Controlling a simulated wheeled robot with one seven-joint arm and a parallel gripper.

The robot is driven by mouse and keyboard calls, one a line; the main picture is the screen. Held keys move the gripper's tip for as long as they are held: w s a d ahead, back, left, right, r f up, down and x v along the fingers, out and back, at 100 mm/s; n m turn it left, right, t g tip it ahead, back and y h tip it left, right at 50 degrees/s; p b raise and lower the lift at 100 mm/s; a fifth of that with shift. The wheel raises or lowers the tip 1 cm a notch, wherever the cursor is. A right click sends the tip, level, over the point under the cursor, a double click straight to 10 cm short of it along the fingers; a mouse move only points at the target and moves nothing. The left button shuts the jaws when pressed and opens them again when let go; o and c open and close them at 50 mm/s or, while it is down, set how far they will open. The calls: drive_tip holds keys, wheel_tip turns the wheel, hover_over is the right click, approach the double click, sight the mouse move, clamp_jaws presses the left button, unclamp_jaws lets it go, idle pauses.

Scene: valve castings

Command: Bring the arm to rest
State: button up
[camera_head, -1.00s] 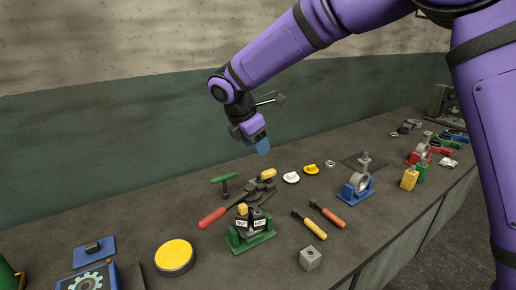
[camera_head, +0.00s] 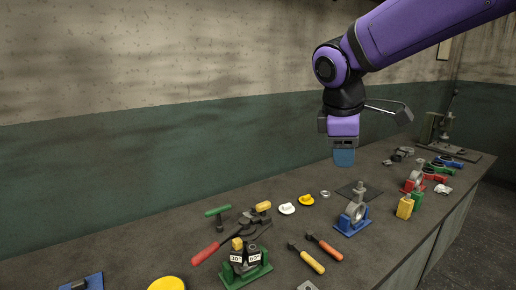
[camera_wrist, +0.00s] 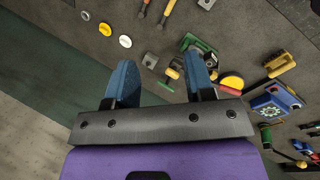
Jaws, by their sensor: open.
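My gripper (camera_head: 344,157) hangs from my purple arm above the back of the bench, pointing down, clear of everything on the bench in the head view. In the wrist view its two blue fingers (camera_wrist: 160,82) stand apart with nothing between them. The bench top (camera_head: 225,268) lies below.
White (camera_head: 287,209) and yellow (camera_head: 306,200) discs sit behind. A blue-based casting (camera_head: 352,218) stands to the right. The wall (camera_head: 150,150) rises behind.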

drive_tip(key=s+d+m+t+y, duration=0.1)
drive_tip(key=s+d+m, duration=0.5)
drive_tip(key=s, duration=0.4)
drive_tip(key=s+d+m+t+y, duration=0.1)
drive_tip(key=s+d+m, duration=0.6)
drive_tip(key=s, duration=0.3)
drive_tip(key=shift+s+f+m+t+y, duration=0.25)
drive_tip(key=shift+f+m+t+y, duration=0.05)
drive_tip(key=shift+f+m, duration=0.1)
